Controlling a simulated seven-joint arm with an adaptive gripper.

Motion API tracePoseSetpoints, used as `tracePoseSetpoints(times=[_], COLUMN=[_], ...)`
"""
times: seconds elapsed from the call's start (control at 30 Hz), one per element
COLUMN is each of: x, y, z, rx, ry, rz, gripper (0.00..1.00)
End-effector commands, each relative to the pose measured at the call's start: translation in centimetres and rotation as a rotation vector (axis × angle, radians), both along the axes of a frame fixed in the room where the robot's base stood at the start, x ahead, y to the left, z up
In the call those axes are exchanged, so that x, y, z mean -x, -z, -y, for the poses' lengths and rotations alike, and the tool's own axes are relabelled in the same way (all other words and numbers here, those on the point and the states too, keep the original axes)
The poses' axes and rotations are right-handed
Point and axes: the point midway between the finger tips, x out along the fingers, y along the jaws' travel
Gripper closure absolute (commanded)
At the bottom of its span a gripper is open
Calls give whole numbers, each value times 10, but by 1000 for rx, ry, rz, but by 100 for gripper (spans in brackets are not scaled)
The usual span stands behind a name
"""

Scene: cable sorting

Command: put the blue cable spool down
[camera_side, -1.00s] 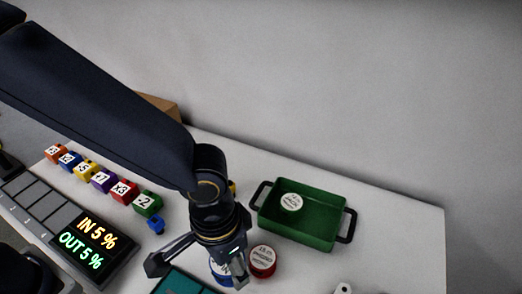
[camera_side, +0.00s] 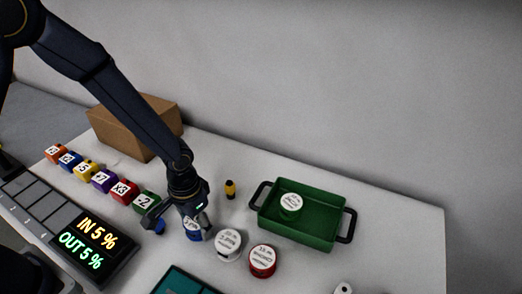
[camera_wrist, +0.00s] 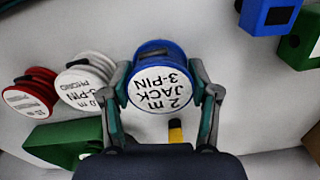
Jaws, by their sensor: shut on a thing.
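The blue cable spool (camera_wrist: 160,76) has a white label reading "2 m JACK 3-PIN" and sits between the two fingers of my gripper (camera_wrist: 163,92) in the wrist view. My gripper (camera_side: 191,222) is shut on it. In the side view the blue spool (camera_side: 194,234) is partly hidden by the fingers, left of the white spool (camera_side: 228,246). I cannot tell whether its underside touches the table.
A red spool (camera_side: 262,262) stands right of the white one. A green tray (camera_side: 325,233) holds a green spool (camera_side: 291,203). A yellow-black object (camera_side: 230,189) stands behind my gripper. Numbered blocks (camera_side: 124,190) line the left, near a display panel (camera_side: 85,243). A cardboard box (camera_side: 135,125) is behind.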

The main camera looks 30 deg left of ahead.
Motion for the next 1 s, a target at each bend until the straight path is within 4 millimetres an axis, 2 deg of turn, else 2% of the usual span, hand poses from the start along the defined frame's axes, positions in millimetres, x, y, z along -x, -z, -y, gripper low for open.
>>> tracePoseSetpoints(times=[0.13, 0.5, 0.53, 0.73, 1.0], x=[0, 0, 0, 0, 0], y=[16, 19, 19, 18, 18], z=[0, 0, 0, 0, 0], rx=[0, 0, 0, 0, 0], ry=[1, 0, 0, 0, 0], rz=[0, 1, 1, 1, 1], gripper=[79, 79, 36, 16, 14])
